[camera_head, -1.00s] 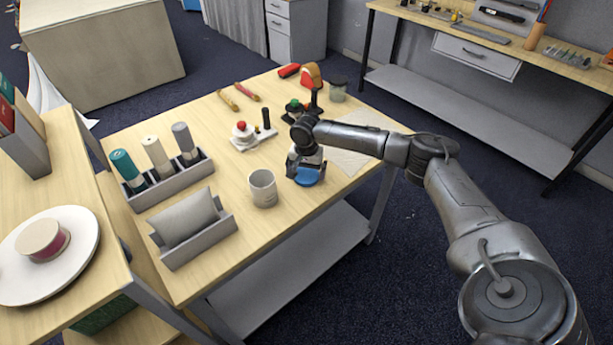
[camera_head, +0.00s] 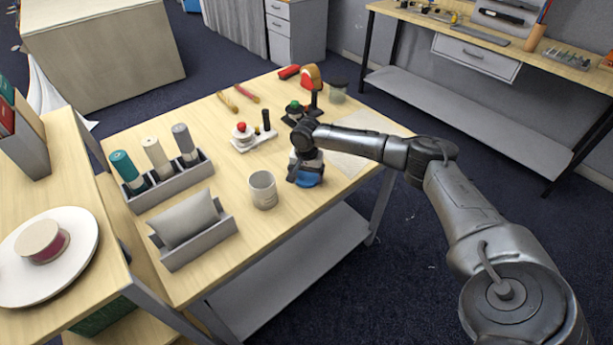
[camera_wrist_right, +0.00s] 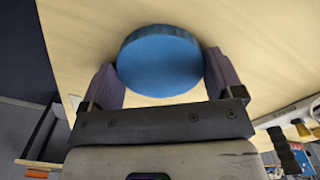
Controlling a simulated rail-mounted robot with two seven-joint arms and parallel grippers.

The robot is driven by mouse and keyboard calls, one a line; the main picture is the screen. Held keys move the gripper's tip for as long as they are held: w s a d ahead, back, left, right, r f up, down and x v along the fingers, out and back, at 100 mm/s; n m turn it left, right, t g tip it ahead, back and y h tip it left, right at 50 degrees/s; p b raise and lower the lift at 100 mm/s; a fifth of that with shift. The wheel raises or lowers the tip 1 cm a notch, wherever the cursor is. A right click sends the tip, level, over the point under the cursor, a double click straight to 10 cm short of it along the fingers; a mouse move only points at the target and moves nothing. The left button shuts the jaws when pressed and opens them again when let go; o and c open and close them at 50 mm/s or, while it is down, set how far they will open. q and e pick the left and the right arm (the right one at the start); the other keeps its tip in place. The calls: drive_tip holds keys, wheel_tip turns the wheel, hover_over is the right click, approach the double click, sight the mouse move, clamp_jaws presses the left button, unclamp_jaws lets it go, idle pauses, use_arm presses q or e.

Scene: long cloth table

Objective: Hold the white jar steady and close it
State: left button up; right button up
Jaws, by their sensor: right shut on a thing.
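The white jar (camera_head: 263,190) stands upright and open-topped near the front edge of the wooden table. A round blue lid (camera_head: 307,181) is to its right, partly hidden by my right gripper (camera_head: 306,176). In the right wrist view the blue lid (camera_wrist_right: 160,62) sits between the two fingers of my right gripper (camera_wrist_right: 163,75), which is shut on its sides. The lid is at or close to the tabletop; any gap under it cannot be told. My left gripper is not in view.
A grey rack with several bottles (camera_head: 172,186) and a grey tray with a cushion (camera_head: 201,242) lie left of the jar. A white stand with a red knob (camera_head: 252,141) is behind it. Bare tabletop separates jar and gripper.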

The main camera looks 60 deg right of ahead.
sight(308, 177)
drive_tip(key=shift+r, duration=0.1)
drive_tip(key=shift+r, duration=0.55)
drive_tip(key=r, duration=0.3)
drive_tip(key=shift+s+a+r+p, duration=0.15)
drive_tip(key=shift+s+p, duration=0.1)
drive_tip(key=shift+p, duration=0.15)
use_arm(q)
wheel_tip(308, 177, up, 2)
drive_tip(key=shift+p, duration=0.6)
use_arm(e)
drive_tip(key=s+a+r, duration=0.4)
drive_tip(key=s+r, duration=0.2)
drive_tip(key=s, duration=0.4)
drive_tip(key=shift+a+r, duration=0.2)
drive_tip(key=shift+a, duration=0.15)
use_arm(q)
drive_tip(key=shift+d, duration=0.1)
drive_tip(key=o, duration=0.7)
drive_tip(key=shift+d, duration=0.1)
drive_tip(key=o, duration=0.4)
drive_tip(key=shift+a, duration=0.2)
